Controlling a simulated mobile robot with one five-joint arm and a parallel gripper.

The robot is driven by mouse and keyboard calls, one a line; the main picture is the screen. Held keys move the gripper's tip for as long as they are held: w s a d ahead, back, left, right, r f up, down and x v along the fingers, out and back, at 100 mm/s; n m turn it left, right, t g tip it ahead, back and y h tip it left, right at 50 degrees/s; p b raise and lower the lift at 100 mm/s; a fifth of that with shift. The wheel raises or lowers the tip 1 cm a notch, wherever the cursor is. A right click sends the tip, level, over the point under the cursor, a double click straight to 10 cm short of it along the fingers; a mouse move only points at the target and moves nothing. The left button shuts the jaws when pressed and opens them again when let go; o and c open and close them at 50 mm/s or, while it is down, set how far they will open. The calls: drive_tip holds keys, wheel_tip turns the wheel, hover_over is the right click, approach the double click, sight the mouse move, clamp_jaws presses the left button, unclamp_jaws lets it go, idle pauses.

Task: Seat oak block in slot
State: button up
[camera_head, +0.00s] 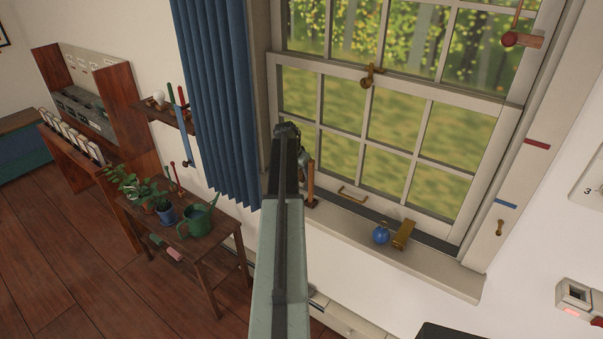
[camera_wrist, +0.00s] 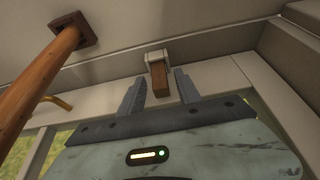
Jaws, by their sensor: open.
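A small brown wooden block (camera_wrist: 160,79), which looks like the oak block, shows in the wrist view, between my gripper's fingertips or just beyond them. Its far end meets a pale grey bracket (camera_wrist: 154,57) on a light frame. I cannot tell how deep the block sits in it. My gripper (camera_wrist: 160,83) is open, with a finger on either side of the block and gaps visible. In the head view my gripper (camera_head: 304,158) is partly hidden behind my arm, in front of the window's lower left. The block and bracket cannot be made out there.
A wooden post (camera_wrist: 38,75) with a square foot stands left of my gripper in the wrist view; a similar post (camera_head: 310,182) stands on the sill. A blue round object (camera_head: 380,235) and a brass piece (camera_head: 404,234) sit farther right. A plant table (camera_head: 205,250) stands left.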

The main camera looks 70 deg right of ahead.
drive_tip(key=p+v, duration=1)
drive_tip(key=v, duration=0.2)
drive_tip(key=shift+p, duration=0.35)
